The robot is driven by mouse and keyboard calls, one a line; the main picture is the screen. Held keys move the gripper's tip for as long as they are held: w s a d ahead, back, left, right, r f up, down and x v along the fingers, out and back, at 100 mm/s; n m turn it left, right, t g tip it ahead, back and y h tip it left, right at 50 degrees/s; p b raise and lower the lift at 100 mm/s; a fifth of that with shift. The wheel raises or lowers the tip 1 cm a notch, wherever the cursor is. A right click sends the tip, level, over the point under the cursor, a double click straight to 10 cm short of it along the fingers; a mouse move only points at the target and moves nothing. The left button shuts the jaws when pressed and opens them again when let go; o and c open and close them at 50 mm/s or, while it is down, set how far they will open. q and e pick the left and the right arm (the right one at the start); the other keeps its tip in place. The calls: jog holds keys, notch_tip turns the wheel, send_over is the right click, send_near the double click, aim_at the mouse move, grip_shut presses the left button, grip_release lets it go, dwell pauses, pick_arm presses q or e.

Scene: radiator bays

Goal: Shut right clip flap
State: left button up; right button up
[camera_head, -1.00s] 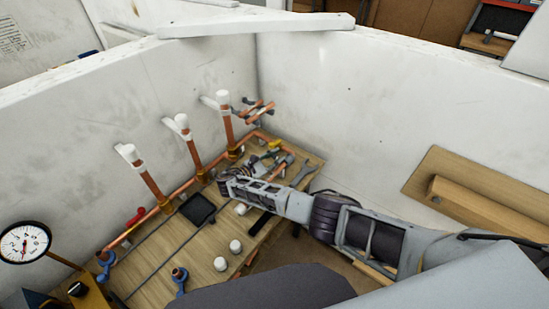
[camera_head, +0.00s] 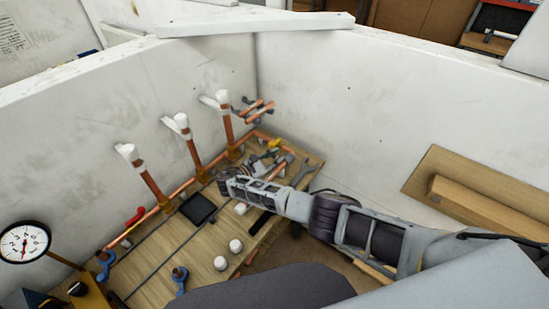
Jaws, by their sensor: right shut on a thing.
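Three copper pipes rise in a row in front of the left wall, each with a white clip at its top. The right clip (camera_head: 217,99) is the farthest one; a white part sticks out to its left, and I cannot tell how far its flap is open. The middle clip (camera_head: 178,123) and the left clip (camera_head: 128,152) look much alike. My right gripper (camera_head: 222,182) is below the right clip and apart from it, low over the wooden board near the pipe feet. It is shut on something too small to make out. My left gripper is not in view.
The wooden board (camera_head: 155,262) carries white caps (camera_head: 221,263), a black square pad (camera_head: 198,209), blue-handled fittings (camera_head: 180,279) and loose tools. Short copper pieces (camera_head: 256,110) are fixed beside the right clip. A pressure gauge (camera_head: 23,242) stands at left. White walls close the corner.

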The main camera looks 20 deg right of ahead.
jog(key=shift+w+a+r, duration=0.1)
jog(key=shift+w+r, duration=0.15)
jog(key=shift+r, duration=0.05)
jog(key=o, duration=0.8)
jog(key=shift+f, duration=0.2)
jog(key=shift+s, duration=0.1)
jog(key=shift+v, duration=6)
